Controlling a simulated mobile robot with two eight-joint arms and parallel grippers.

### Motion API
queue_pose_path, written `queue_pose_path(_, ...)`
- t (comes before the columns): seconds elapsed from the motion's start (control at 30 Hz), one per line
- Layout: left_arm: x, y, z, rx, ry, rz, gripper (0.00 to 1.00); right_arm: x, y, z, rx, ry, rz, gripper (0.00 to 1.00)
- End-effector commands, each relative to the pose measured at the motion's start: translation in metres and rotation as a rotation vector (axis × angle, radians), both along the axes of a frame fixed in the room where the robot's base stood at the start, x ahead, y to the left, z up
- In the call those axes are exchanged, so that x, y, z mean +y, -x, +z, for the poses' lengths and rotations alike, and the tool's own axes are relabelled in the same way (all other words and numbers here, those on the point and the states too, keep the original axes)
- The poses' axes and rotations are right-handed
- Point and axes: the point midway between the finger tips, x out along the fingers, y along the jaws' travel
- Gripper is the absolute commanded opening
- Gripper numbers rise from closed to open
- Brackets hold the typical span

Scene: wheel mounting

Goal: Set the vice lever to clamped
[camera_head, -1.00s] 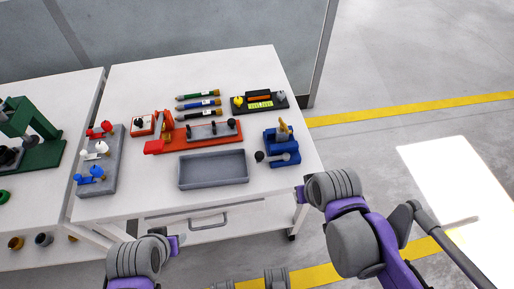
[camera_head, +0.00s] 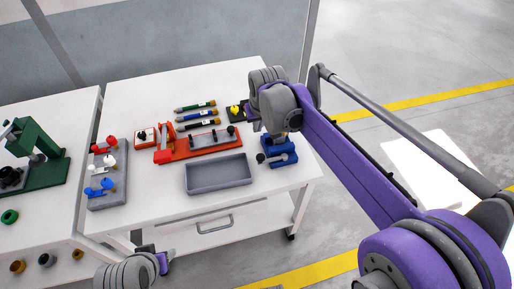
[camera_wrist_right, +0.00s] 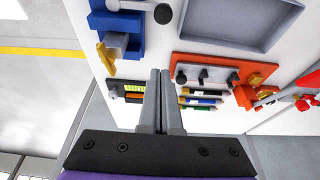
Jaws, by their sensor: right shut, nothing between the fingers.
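The blue vice (camera_head: 280,152) stands at the right edge of the white table. Its grey lever points left and ends in a black ball knob (camera_head: 261,158). In the right wrist view the vice (camera_wrist_right: 122,22) is at the upper left, with the lever's black knob (camera_wrist_right: 163,14) near the top middle. A brass-coloured piece (camera_wrist_right: 106,58) shows at the vice. My right gripper (camera_wrist_right: 160,74) is shut and empty, above the table behind the vice; my right wrist hides part of the vice in the head view. My left gripper (camera_head: 155,255) is low at the table front; its jaws are unclear.
A grey tray (camera_head: 219,188) lies left of the vice. Behind it is an orange fixture (camera_head: 176,156) with black knobs, then several pens (camera_head: 196,106). A grey block with coloured valves (camera_head: 121,188) is further left. A second table (camera_head: 45,215) adjoins at left.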

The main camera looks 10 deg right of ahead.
Motion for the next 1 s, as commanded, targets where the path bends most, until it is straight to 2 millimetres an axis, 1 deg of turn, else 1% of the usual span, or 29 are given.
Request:
queue_pose_path(0.23, 0.0, 0.0, 0.0, 0.0, 0.0, 0.0, 0.5, 0.0, 0.0, -0.002, 0.0, 0.0, 0.0, 0.0)
queue_pose_path(0.37, 0.0, 0.0, -0.002, 0.001, 0.0, 0.0, 0.5, 0.0, -0.005, -0.015, 0.0, 0.0, -0.001, 0.0)
queue_pose_path(0.8, 0.0, 0.001, -0.01, 0.003, 0.0, 0.0, 0.5, 0.001, -0.033, -0.095, 0.0, 0.0, -0.001, 0.0)
queue_pose_path(0.83, 0.0, 0.001, -0.01, 0.003, 0.0, 0.0, 0.5, 0.001, -0.032, -0.099, 0.0, 0.0, -0.001, 0.0)
queue_pose_path(0.9, 0.0, 0.001, -0.009, 0.003, 0.0, 0.0, 0.5, 0.0, -0.017, -0.094, 0.0, 0.0, -0.001, 0.0)
queue_pose_path(1.0, 0.0, 0.001, -0.008, 0.003, 0.0, 0.0, 0.5, 0.0, -0.005, -0.095, 0.0, 0.0, 0.0, 0.0)
